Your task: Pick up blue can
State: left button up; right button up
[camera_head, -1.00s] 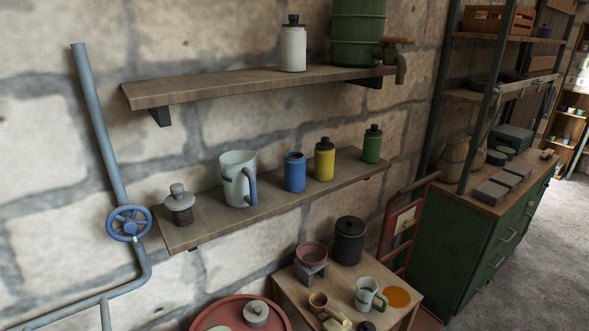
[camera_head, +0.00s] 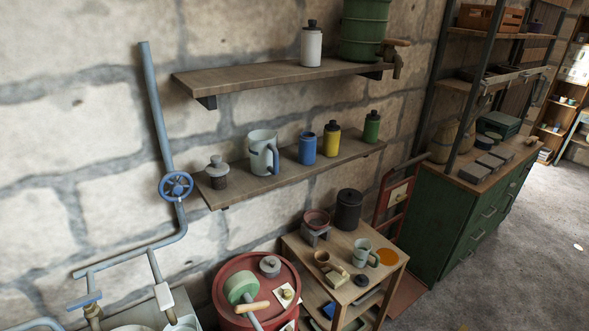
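The blue can (camera_head: 307,148) stands upright on the lower wall shelf (camera_head: 238,184). It sits between a pale jug with a blue handle (camera_head: 262,152) on its left and a yellow bottle with a dark cap (camera_head: 331,139) on its right. The can has an open top and no cap. Neither of my grippers shows in the head view.
A green capped bottle (camera_head: 371,127) and a lidded jar (camera_head: 217,172) share the lower shelf. The upper shelf (camera_head: 250,80) overhangs with a white bottle (camera_head: 311,44) and a green barrel (camera_head: 362,32). Below stand a red drum (camera_head: 228,322) and a cluttered wooden table (camera_head: 300,250).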

aim_at(307, 140)
jog(key=k, duration=0.5)
jog(key=z, duration=1.3)
jog(key=i, duration=3.2)
jog(key=u, duration=2.45)
